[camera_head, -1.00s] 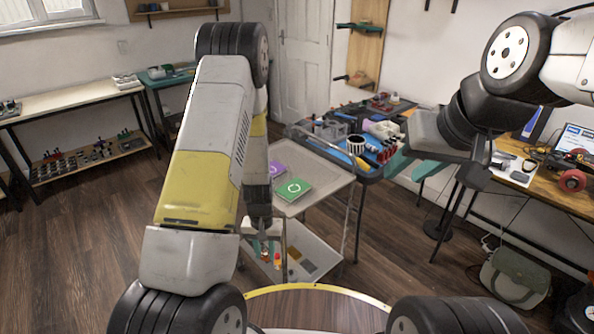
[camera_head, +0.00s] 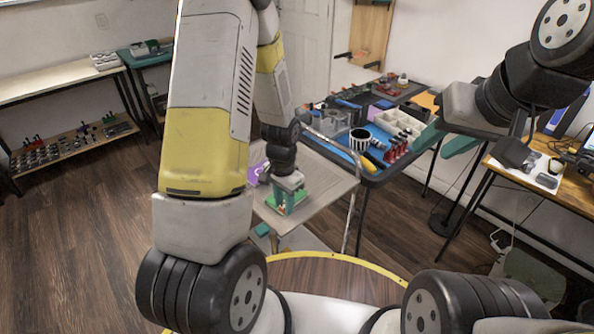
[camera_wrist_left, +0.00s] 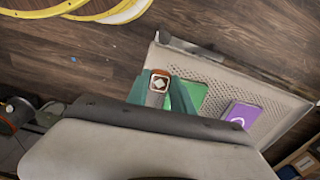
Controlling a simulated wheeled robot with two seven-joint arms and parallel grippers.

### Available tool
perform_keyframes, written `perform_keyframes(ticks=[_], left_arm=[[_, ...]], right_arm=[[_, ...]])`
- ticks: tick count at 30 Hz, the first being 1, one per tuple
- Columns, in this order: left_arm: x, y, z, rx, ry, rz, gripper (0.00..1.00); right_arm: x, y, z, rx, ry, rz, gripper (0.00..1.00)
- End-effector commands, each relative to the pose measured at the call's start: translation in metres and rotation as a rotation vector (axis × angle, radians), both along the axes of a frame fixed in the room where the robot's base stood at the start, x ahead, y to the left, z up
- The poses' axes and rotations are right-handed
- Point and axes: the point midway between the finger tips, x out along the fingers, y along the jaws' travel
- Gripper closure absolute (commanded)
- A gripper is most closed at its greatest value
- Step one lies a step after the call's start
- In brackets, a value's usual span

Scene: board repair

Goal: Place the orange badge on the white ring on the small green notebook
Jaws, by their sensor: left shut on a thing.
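The orange badge (camera_wrist_left: 158,82), with a white diamond-like mark on its face, is between the teal fingers of my left gripper (camera_wrist_left: 160,92) in the left wrist view. The small green notebook (camera_wrist_left: 195,92) lies on the grey perforated cart top, close beside and below the fingers. Its white ring is hidden from view. In the head view my left gripper (camera_head: 288,197) is over the green notebook and covers most of it; the badge cannot be made out there. My right gripper (camera_head: 443,140) hangs near the tool table, its teal fingers apart and empty.
A purple notebook (camera_head: 257,172) lies next to the green one on the cart top (camera_head: 325,185); it also shows in the left wrist view (camera_wrist_left: 243,115). A tool table (camera_head: 372,176) with trays, bottles and a striped roll stands behind and right. The cart has a lower shelf.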

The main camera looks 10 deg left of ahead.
Motion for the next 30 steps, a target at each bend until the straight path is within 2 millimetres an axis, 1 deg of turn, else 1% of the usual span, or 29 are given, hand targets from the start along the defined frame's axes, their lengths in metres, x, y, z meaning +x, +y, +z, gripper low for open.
perform_keyframes(ticks=[1,6,9,12,16,19,24,27,30], left_arm=[[0.015,0.002,-0.002,0.000,-0.002,0.004,1.00],[0.059,0.008,-0.006,0.000,-0.002,0.004,1.00],[0.079,0.010,-0.008,-0.001,-0.001,0.004,1.00],[0.091,0.012,-0.009,-0.001,-0.001,0.004,1.00],[0.098,0.012,-0.010,0.000,0.001,0.003,1.00],[0.107,0.013,-0.012,-0.001,0.001,0.003,1.00],[0.104,0.013,-0.040,0.000,0.004,0.003,1.00],[0.105,0.013,-0.046,0.000,0.000,0.003,1.00],[0.105,0.013,-0.045,-0.001,-0.001,0.003,1.00]], right_arm=[[0.000,0.000,0.000,0.000,0.000,0.000,0.64],[0.000,0.000,0.000,0.000,0.001,0.000,0.64],[0.000,0.000,0.000,0.000,0.001,0.000,0.64],[0.000,0.000,0.000,0.000,0.001,0.000,0.64],[0.000,0.000,0.000,0.000,0.001,0.000,0.64],[0.000,0.000,0.000,0.000,0.001,0.000,0.64],[0.000,0.000,0.000,0.000,0.001,0.000,0.64],[0.000,0.000,0.000,0.000,0.001,0.000,0.64],[0.000,0.000,0.000,0.000,0.001,0.000,0.64]])
